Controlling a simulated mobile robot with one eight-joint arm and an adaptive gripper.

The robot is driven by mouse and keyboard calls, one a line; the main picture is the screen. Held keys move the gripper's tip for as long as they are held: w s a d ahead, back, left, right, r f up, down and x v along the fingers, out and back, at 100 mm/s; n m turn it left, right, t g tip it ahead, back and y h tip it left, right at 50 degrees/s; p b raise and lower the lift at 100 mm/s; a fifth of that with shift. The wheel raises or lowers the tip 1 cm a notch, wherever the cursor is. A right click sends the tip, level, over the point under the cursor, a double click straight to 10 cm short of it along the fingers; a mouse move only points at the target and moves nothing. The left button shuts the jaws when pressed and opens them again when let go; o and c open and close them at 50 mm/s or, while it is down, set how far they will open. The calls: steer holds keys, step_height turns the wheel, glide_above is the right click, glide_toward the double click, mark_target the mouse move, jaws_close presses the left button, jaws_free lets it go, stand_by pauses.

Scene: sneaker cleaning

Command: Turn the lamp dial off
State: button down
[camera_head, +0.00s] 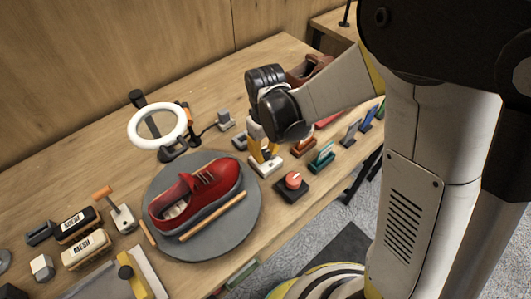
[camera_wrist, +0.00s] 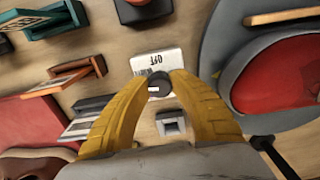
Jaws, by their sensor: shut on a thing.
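The lamp dial is a small dark round knob (camera_wrist: 157,88) with a light mark on its face. It stands on a pale base plate (camera_wrist: 176,60) lettered OFF, which also shows in the head view (camera_head: 265,170). The letters look upside down in the wrist view. My gripper (camera_wrist: 160,80) has its two yellow fingers closed in on the knob from both sides; in the head view my gripper (camera_head: 264,153) points down at the plate and hides the knob. The ring lamp (camera_head: 132,128) stands at the back left, its ring white.
A red sneaker (camera_head: 213,180) lies on a round grey turntable (camera_head: 245,225) left of the dial. A small grey block (camera_head: 225,118) sits behind.

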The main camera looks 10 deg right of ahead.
steer(key=m, duration=0.4)
steer(key=shift+m, duration=0.3)
steer(key=m, duration=0.3)
steer(key=shift+m+b, duration=0.3)
steer(key=shift+b, duration=0.05)
steer(key=m, duration=0.4)
steer(key=shift+m, duration=1.8)
steer(key=c, duration=1.1)
jaws_free()
